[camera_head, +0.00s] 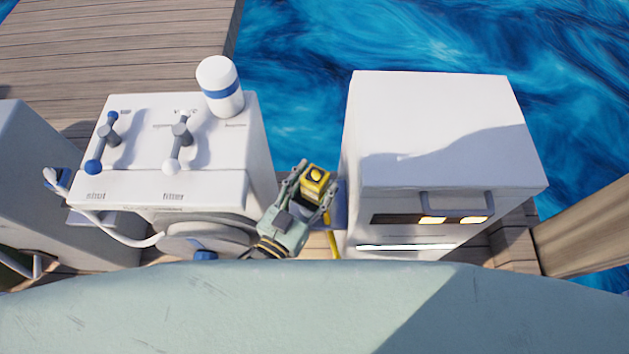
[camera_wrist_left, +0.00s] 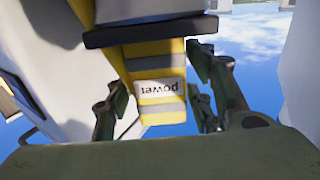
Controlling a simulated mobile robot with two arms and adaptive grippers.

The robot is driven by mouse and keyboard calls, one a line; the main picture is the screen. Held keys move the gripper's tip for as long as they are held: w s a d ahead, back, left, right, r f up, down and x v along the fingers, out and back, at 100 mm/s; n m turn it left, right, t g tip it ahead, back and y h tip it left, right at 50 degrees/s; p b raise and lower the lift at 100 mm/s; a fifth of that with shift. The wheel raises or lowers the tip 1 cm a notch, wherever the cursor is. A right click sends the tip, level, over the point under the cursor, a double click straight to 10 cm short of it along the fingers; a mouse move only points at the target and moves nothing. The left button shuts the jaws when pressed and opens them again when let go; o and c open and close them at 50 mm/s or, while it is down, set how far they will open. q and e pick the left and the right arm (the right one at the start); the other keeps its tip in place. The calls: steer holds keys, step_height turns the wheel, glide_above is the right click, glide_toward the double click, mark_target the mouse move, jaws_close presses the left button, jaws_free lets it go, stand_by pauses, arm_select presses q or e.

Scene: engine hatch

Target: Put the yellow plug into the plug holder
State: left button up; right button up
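The yellow plug (camera_head: 316,184) stands between the two fingers of my left gripper (camera_head: 311,186), in the gap between the two white units. In the left wrist view, the plug (camera_wrist_left: 158,68) shows grey bands and an upside-down "power" label, with a finger close along each side; whether both fingers press on it is unclear. A wide dark plate (camera_wrist_left: 150,28), likely the plug holder, crosses the plug there, and some yellow shows beyond it. How far the plug sits in it is hidden. In the head view a bluish plate (camera_head: 341,207) juts from the right unit beside the gripper. My right gripper is not in view.
The left white unit (camera_head: 220,150) carries two levers and a white bottle (camera_head: 219,86) with a blue band. The right white unit (camera_head: 440,130) has a handle (camera_head: 455,198) on its front. A yellow cable (camera_head: 332,238) hangs in the narrow gap. Water lies behind.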

arm_select(q)
steer(key=shift+o, duration=0.7)
steer(key=shift+s+a, duration=0.1)
steer(key=shift+s, duration=0.05)
steer(key=v, duration=1.1)
steer(key=shift+s+a, duration=0.15)
steer(key=shift+s, duration=0.2)
steer(key=s+a+f+n+g+y, duration=0.1)
steer(key=s+a+f+g+y, duration=0.15)
steer(key=f, duration=0.65)
steer(key=s+a+f+g+y+p, duration=0.15)
steer(key=a+f, duration=0.25)
steer(key=f, duration=0.5)
steer(key=s+a+f+n+g+y, duration=0.1)
steer(key=a+f+g+y, duration=0.15)
steer(key=f, duration=0.65)
steer(key=s+a+f+g+y, duration=0.1)
steer(key=s+a+f+g, duration=0.3)
steer(key=s+f, duration=0.3)
steer(key=s+a+f+n+g+y, duration=0.1)
steer(key=s+a+f+g, duration=0.3)
steer(key=s+f, duration=0.3)
steer(key=s, duration=0.3)
steer(key=shift+s+a+n+p, duration=0.2)
steer(key=shift+s+n+p, duration=0.1)
steer(key=shift+p, duration=0.05)
steer(key=shift+f+y, duration=0.1)
steer(key=shift+y, duration=0.15)
